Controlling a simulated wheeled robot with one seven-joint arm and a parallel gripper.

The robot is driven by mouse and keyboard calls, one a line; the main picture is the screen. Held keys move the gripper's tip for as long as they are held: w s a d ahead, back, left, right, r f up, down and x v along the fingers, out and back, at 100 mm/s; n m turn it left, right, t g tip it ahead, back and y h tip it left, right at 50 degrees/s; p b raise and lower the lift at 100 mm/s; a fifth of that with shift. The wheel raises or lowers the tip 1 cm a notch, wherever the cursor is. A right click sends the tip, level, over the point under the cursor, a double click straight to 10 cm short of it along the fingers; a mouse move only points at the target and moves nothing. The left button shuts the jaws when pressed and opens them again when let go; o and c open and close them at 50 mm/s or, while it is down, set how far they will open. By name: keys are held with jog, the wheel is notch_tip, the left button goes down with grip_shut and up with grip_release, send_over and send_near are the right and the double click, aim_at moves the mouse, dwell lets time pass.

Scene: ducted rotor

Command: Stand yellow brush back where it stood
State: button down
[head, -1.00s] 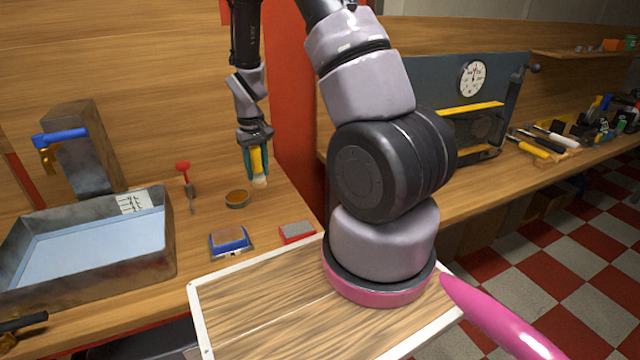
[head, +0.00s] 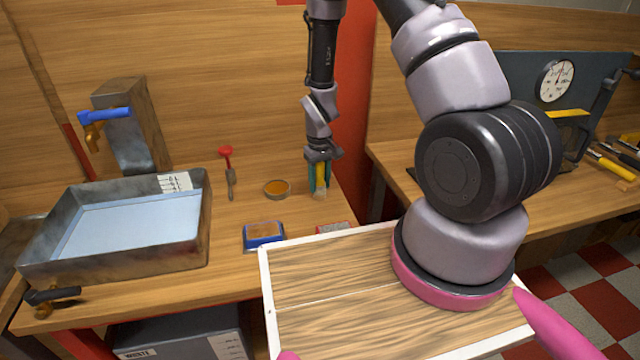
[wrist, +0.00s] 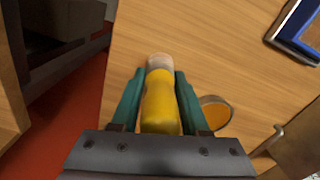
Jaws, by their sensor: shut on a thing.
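My gripper (head: 318,184) is shut on the yellow brush (head: 320,172) and points down over the right part of the wooden bench. In the wrist view the teal fingers of my gripper (wrist: 158,78) lie on both sides of the brush's yellow handle (wrist: 160,105). The brush hangs roughly upright, its pale bristle end lowest. I cannot tell whether that end touches the bench. A round dish of amber stuff (head: 277,188) stands to the left of the brush, apart from it. No mark of where the brush stood can be made out.
A blue-framed pad (head: 263,235) and a red-edged block (head: 332,228) lie nearer me. A red-handled tool (head: 228,170) lies left of the dish. A metal tray of water (head: 203,225) fills the bench's left. The bench's right edge is close to the brush.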

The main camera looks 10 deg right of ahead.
jog(key=shift+f, duration=0.3)
jog(key=shift+c, duration=2)
grip_release()
jog(key=shift+f, duration=0.1)
